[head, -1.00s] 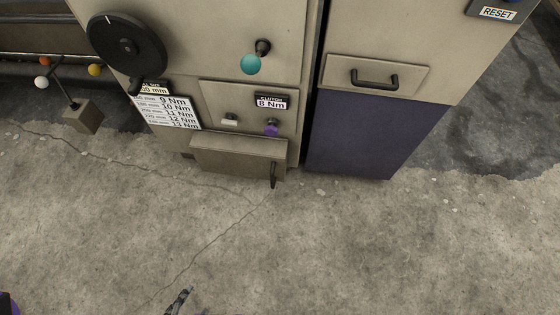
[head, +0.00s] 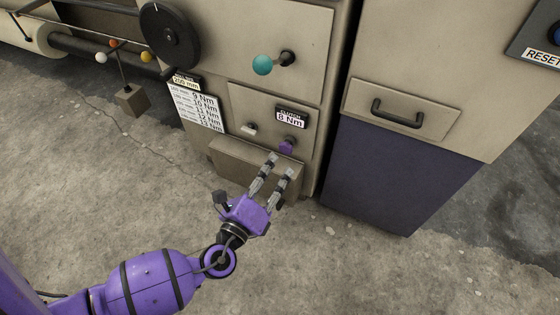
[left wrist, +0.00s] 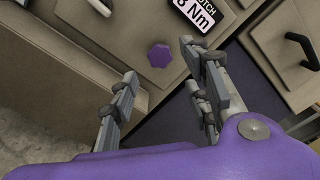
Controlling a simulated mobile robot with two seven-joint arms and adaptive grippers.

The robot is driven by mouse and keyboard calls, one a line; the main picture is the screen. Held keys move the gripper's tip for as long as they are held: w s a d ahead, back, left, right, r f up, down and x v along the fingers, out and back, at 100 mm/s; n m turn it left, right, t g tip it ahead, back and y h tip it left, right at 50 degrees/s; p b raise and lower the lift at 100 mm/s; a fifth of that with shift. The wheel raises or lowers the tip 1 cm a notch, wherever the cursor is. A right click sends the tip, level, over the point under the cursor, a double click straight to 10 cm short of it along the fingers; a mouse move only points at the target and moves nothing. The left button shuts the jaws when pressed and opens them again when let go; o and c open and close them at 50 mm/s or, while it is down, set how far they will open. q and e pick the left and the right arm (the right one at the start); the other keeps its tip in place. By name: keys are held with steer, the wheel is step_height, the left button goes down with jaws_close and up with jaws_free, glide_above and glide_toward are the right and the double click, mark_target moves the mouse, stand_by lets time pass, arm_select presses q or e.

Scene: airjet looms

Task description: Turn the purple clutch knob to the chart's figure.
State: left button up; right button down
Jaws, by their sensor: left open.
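The purple clutch knob (head: 287,146) sits on the beige panel below the clutch display (head: 291,117), which reads 8 Nm. In the left wrist view the knob (left wrist: 160,55) is a faceted purple disc beyond my fingertips, with the display (left wrist: 196,12) above it. The white chart (head: 199,107) hangs left of the panel; it lists Nm figures from 9 to 13 beside mm values. A small display above the chart (head: 186,82) seems to read 200 mm. My left gripper (head: 281,165) is open and empty, just below and in front of the knob, apart from it. My right gripper is out of view.
A white switch (head: 249,129) is left of the knob. A beige box (head: 240,160) protrudes below the panel. A black drawer handle (head: 397,113) is to the right. The foreground floor is open.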

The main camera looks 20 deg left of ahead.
mark_target(285, 150)
arm_select(q)
steer(key=shift+w+d, duration=0.1)
steer(key=shift+w, duration=3.1)
steer(key=c, duration=1)
steer(key=shift+d, duration=0.1)
steer(key=shift+c, duration=0.2)
